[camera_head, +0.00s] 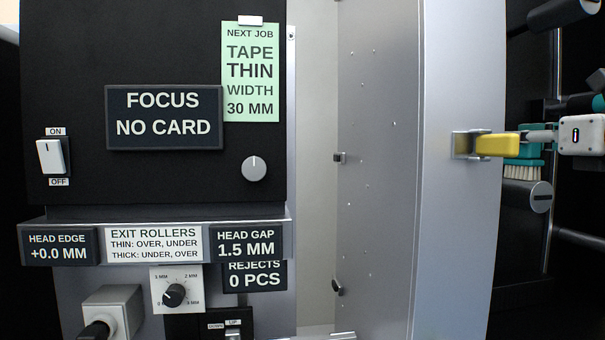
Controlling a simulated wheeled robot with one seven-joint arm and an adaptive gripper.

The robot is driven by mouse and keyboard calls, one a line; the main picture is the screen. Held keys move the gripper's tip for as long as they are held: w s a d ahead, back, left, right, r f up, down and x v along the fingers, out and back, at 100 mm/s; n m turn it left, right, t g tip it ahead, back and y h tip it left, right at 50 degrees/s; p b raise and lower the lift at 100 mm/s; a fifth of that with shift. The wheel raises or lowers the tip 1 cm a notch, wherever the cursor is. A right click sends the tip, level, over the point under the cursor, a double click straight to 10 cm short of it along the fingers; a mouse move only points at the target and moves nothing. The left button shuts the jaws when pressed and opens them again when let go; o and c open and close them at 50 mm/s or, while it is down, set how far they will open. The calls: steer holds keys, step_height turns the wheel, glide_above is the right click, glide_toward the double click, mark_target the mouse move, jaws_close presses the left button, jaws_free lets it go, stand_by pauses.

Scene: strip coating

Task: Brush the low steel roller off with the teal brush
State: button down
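The teal brush (511,160) is at the right, with pale bristles (522,173) pointing down. A yellow handle-like part partly covers it. My gripper (537,137) comes in from the right, its grey fingers against the brush's teal body, and it appears shut on it. The fingertips are partly hidden. A steel roller end (541,197) with a slot in its face shows just below and right of the bristles. I cannot tell whether it is the low roller or whether bristles touch it.
A pale upright panel (460,240) stands left of the brush and carries the yellow handle (497,145) on a metal bracket. Dark rollers or bars (563,14) lie at the far right. A black control panel (75,110) with signs, a switch and a knob fills the left.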

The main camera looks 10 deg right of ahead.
steer(key=shift+s, duration=1.45)
steer(key=shift+w+b, duration=0.55)
steer(key=shift+w, duration=1.75)
steer(key=shift+w, duration=0.1)
steer(key=shift+w+b, duration=0.3)
steer(key=shift+w, duration=1.05)
